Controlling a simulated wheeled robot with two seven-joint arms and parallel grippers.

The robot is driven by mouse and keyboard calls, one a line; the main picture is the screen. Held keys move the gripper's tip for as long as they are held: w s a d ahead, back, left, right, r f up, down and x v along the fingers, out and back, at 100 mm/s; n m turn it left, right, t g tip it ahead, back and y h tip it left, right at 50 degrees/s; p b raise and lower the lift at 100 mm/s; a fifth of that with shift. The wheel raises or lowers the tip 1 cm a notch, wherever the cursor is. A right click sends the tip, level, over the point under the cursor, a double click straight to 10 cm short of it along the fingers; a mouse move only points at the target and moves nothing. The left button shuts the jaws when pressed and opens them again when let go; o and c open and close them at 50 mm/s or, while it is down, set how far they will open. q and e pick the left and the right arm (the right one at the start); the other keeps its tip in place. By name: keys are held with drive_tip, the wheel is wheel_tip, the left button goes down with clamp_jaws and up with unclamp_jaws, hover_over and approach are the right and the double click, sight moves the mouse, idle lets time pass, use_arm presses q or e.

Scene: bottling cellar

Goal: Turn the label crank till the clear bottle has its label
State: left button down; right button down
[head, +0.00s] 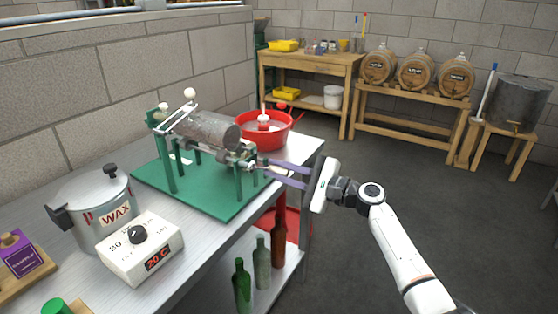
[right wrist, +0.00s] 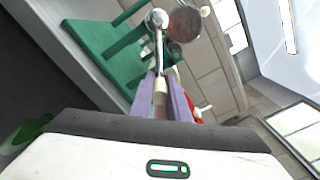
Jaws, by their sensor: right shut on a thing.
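The labelling machine stands on a green base (head: 205,195) on the metal bench. A grey speckled cylinder (head: 205,129) lies across its green posts; I cannot tell whether it is the clear bottle or a drum, and no label shows on it. The crank is at the machine's near right end; its metal arm (right wrist: 159,50) and pale handle (right wrist: 160,88) show in the right wrist view. My right gripper (head: 268,170) is shut on the crank handle, its purple fingers on either side of it. My left gripper is not in view.
A wax pot (head: 97,205) and a heater control box (head: 140,247) stand at the bench's front left. A red basin (head: 268,137) is behind the machine. Several bottles, one green (head: 242,288), stand on the shelf below. The floor at right is clear.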

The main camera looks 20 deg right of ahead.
drive_tip(key=shift+s+a+f+m, duration=0.1)
drive_tip(key=shift+s+f+m, duration=0.05)
drive_tip(key=shift+f+m, duration=0.3)
drive_tip(key=c, duration=1.7)
unclamp_jaws()
drive_tip(key=shift+r, duration=0.1)
drive_tip(key=v, duration=1)
drive_tip(key=shift+s, duration=0.1)
